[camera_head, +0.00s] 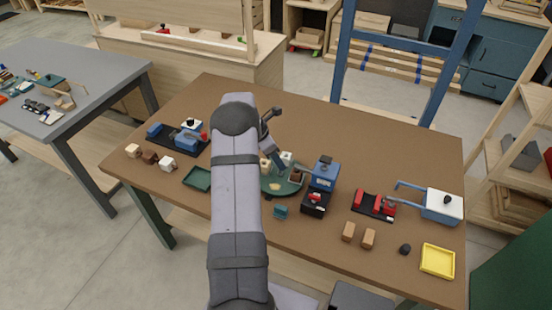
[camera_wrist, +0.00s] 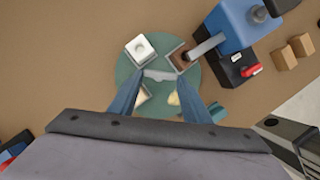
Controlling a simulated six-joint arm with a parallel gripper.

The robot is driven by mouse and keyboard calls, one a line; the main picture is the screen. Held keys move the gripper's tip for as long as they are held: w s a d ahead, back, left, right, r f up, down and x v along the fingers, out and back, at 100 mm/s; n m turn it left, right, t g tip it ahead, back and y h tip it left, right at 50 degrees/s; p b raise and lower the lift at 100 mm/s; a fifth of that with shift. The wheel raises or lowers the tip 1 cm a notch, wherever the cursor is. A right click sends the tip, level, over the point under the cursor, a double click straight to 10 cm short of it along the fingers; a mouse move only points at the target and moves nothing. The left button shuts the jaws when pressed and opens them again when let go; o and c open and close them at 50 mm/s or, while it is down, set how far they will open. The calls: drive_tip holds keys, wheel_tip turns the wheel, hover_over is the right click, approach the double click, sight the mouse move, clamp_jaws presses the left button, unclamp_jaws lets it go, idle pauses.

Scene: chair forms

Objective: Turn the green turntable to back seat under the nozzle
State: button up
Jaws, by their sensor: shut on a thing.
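The round green turntable (camera_wrist: 130,66) lies flat on the brown table; it also shows in the head view (camera_head: 270,191). A white block with a round top (camera_wrist: 141,47) sits in its upper left seat in the wrist view. A brown block (camera_wrist: 181,58) sits in the upper right seat, where the grey nozzle (camera_wrist: 207,45) of the blue machine (camera_wrist: 238,22) ends. Two pale pieces show lower on the disc, partly hidden by my fingers. My gripper (camera_wrist: 160,76) is over the disc, its blue fingers shut on a pale grey bar near the turntable's middle.
The blue machine (camera_head: 323,173) stands close to the disc's right side. A red device (camera_head: 375,205), two tan blocks (camera_head: 358,235) and a yellow tray (camera_head: 437,261) lie farther right. A green tray (camera_head: 197,179) is left of my arm. The table's back is mostly clear.

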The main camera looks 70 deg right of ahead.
drive_tip(key=shift+m, duration=0.5)
drive_tip(key=o, duration=1.5)
drive_tip(key=shift+o, duration=0.2)
drive_tip(key=shift+w+r, duration=0.15)
drive_tip(key=b+v, duration=0.2)
drive_tip(key=v, duration=0.5)
drive_tip(key=shift+b, duration=0.3)
